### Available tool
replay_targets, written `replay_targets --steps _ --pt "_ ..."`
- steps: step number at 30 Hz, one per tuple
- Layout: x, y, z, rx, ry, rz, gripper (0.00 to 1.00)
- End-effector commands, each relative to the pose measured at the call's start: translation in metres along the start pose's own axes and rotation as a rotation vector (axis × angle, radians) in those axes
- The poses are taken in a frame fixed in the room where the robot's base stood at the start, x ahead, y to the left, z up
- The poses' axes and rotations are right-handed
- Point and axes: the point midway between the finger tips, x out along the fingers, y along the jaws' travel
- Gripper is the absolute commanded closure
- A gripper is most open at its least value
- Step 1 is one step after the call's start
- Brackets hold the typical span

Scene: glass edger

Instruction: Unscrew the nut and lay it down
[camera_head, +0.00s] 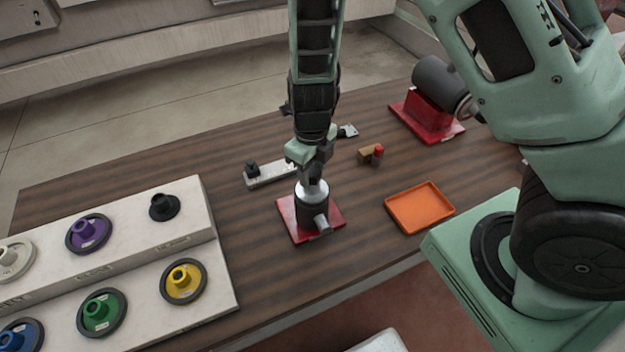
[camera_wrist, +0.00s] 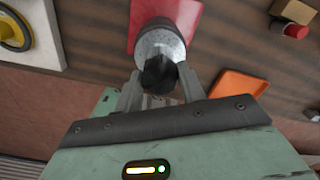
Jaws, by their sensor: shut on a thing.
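A dark spindle housing (camera_head: 312,212) with a silvery upper part stands upright on a red base plate (camera_head: 333,212) in the middle of the table. The red plate (camera_wrist: 140,14) also shows at the top of the wrist view. My gripper (camera_head: 313,180) points down over the housing. In the wrist view my gripper (camera_wrist: 160,92) has its fingers shut on a small black faceted piece, which looks like the nut (camera_wrist: 158,74). The nut lines up with the silvery metal (camera_wrist: 160,45) behind it; I cannot tell whether they touch. In the head view my fingers hide the nut.
An orange tray (camera_head: 420,207) lies right of the red plate and looks empty. A wooden block with a red knob (camera_head: 376,154), a pale bar (camera_head: 271,174) and a grey motor on a red base (camera_head: 428,123) are behind. A white rack of coloured wheels (camera_head: 205,205) fills the left.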

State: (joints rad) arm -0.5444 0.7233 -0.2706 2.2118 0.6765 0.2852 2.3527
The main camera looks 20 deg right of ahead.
Motion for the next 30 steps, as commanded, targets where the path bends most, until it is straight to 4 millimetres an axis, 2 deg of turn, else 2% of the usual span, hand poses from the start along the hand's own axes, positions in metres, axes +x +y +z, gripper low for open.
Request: replay_targets --steps 30 --pt "-0.0006 0.0002 -0.0002 -1.981 -0.002 0.001 0.88"
